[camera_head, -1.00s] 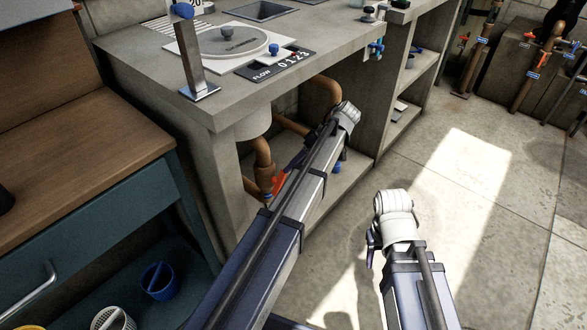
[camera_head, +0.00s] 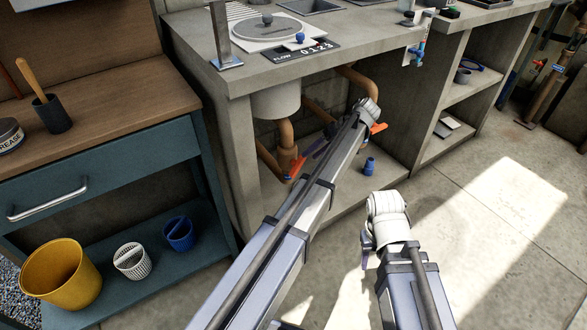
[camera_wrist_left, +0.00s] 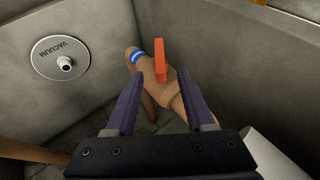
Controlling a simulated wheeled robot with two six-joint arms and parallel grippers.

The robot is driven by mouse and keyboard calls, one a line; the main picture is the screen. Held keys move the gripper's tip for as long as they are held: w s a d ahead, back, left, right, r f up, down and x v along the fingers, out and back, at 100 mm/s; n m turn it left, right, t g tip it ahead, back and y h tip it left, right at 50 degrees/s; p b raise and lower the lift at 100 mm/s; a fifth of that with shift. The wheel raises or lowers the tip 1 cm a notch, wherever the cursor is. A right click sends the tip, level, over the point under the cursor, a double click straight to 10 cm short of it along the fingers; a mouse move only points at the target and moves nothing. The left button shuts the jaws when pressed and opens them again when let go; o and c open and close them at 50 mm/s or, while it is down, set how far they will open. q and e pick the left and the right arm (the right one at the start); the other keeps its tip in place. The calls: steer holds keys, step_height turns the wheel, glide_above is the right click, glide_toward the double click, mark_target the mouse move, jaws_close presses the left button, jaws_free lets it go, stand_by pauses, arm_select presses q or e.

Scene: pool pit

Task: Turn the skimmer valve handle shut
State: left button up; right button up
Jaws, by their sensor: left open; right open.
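Two orange handles show under the concrete counter: one on the left pipe (camera_head: 298,166), left of my left arm, and one on the right (camera_head: 378,128), just beyond my left wrist. Neither bears a readable name, so I cannot tell which is the skimmer valve. In the left wrist view an orange handle (camera_wrist_left: 160,60) stands on a brown pipe with a blue and white band. My left gripper (camera_wrist_left: 159,75) is open, its fingertips either side of the handle's lower end in the picture; contact is unclear. My right gripper (camera_head: 367,243) is open and empty above the floor, partly hidden by its wrist.
A disc marked VACUUM (camera_wrist_left: 60,57) is on the wall at left. The counter (camera_head: 240,85) overhangs the pipes; a blue cup-like piece (camera_head: 369,166) stands below. A yellow bucket (camera_head: 62,275) sits on the left bench's lower shelf. The floor at right is clear.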

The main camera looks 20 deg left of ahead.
mark_target(304, 161)
arm_select(q)
steer(key=shift+a, duration=0.1)
steer(key=b+x, duration=0.6)
steer(key=x, duration=0.1)
steer(key=shift+s+a+f, duration=0.1)
steer(key=shift+f, duration=0.25)
jaws_close()
